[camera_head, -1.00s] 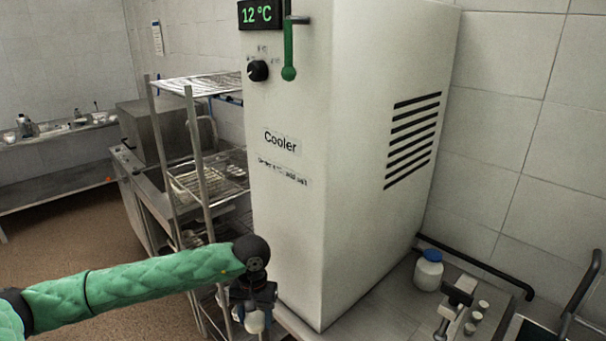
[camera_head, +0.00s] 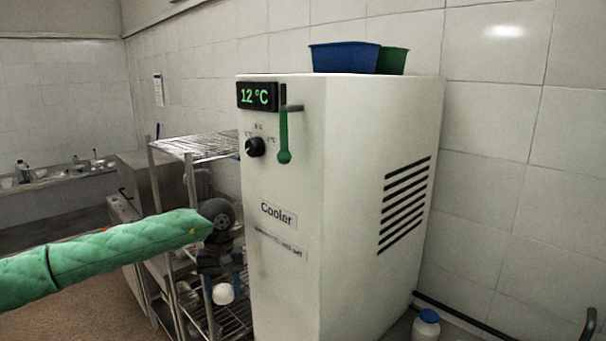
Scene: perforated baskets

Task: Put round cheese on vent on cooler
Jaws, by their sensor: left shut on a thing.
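The cooler (camera_head: 345,200) is a tall white cabinet in the middle of the head view, with a display reading 12 °C, a dial and a green lever on its front. Its vent (camera_head: 405,204), a set of dark slanted slots, is on the right side face. My left gripper (camera_head: 222,278) is left of the cooler's front, pointing down, shut on a small whitish rounded thing (camera_head: 223,294), perhaps the round cheese. Its shape is partly hidden by the gripper. My right gripper is not in view.
A blue basket (camera_head: 343,57) and a green basket (camera_head: 392,61) stand on top of the cooler. A metal wire rack (camera_head: 200,147) stands close behind my left arm. A white jar with a blue lid (camera_head: 426,326) stands low at right, near a dark pipe.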

